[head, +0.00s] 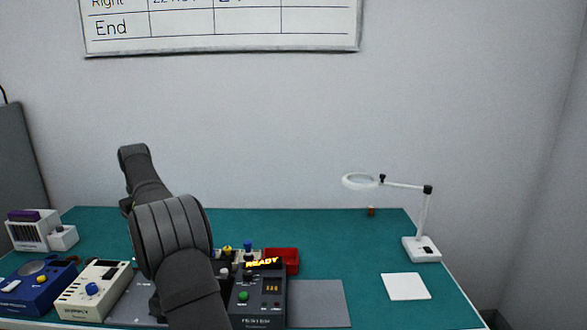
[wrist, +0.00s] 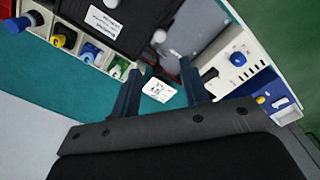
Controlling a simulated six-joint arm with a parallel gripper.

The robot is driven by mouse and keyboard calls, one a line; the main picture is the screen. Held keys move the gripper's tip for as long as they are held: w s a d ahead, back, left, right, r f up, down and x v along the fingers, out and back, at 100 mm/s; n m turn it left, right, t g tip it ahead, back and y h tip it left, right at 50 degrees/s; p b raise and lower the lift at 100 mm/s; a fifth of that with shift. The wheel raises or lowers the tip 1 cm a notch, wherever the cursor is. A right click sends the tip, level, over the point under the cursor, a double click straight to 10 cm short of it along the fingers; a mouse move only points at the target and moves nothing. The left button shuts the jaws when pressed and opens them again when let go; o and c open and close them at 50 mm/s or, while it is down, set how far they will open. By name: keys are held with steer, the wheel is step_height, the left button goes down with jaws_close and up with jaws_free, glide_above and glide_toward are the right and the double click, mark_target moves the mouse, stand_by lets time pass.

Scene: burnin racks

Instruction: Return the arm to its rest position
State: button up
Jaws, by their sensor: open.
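My arm rises from the bottom of the head view in front of the bench, and my gripper cannot be made out there. In the wrist view my gripper (wrist: 160,70) points over the teal bench (wrist: 60,93), its two dark blue fingers spread apart. A small white card with dark print (wrist: 158,90) shows in the gap between the fingers. I cannot tell how far below them it lies. Nothing is seen gripped.
A dark tester (head: 258,297) with a lit "READY" sign stands right of my arm, with a red bin (head: 289,257) behind it. A cream device (head: 92,290) and a blue device (head: 38,292) stand left. A magnifier lamp (head: 422,248) and white pad (head: 405,287) are right.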

step_height(320, 180, down, 12)
steer(key=shift+f, duration=0.1)
steer(key=m, duration=0.3)
steer(key=shift+m, duration=0.4)
steer(key=m, duration=1.2)
